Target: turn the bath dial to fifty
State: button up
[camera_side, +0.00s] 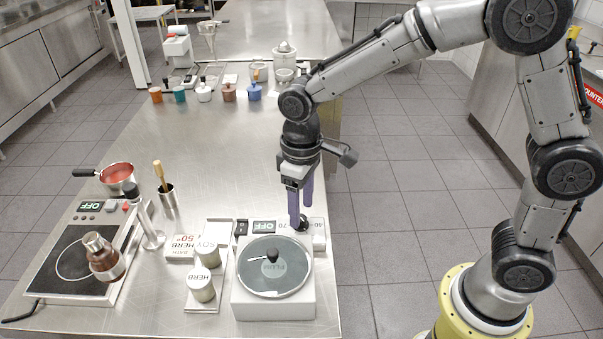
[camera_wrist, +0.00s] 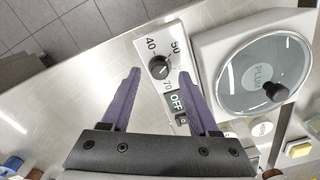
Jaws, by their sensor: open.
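The bath is a white box (camera_side: 273,307) with a round glass lid marked PLUM (camera_wrist: 262,72). Its control panel (camera_wrist: 148,50) carries a black dial (camera_wrist: 159,68) with 40, 50 and 70 printed around it. The dial's pointer is too small to read surely. An OFF display (camera_wrist: 176,101) and a small black switch (camera_wrist: 182,119) sit beside the dial. My gripper (camera_side: 300,222) points down over the panel, its purple fingers open. In the wrist view the fingers stand on either side of the dial, not visibly closed on it; the side view partly hides the dial (camera_side: 303,223).
HERB (camera_side: 202,285) and SOY (camera_side: 208,252) tins stand left of the bath, near a BATH 50° card (camera_side: 180,247). The middle of the counter is mostly clear.

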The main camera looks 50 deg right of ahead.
aim_at(302, 217)
notch_tip(302, 217, up, 12)
dwell(0.4)
jog(key=shift+f, duration=0.1)
jog(key=s+d+r+m+t, duration=0.2)
jog(key=s+d+r+t, duration=0.1)
jog(key=s+d+r, duration=0.5)
jog(key=s+d+f+m+t, duration=0.1)
jog(key=s+d+f, duration=0.3)
jog(key=s+f, duration=0.4)
jog(key=s+t, duration=0.1)
jog(key=s, duration=0.2)
jog(key=shift+d+f+m+t, duration=0.3)
jog(key=shift+d+f+m, duration=0.05)
jog(key=shift+f+m, duration=0.05)
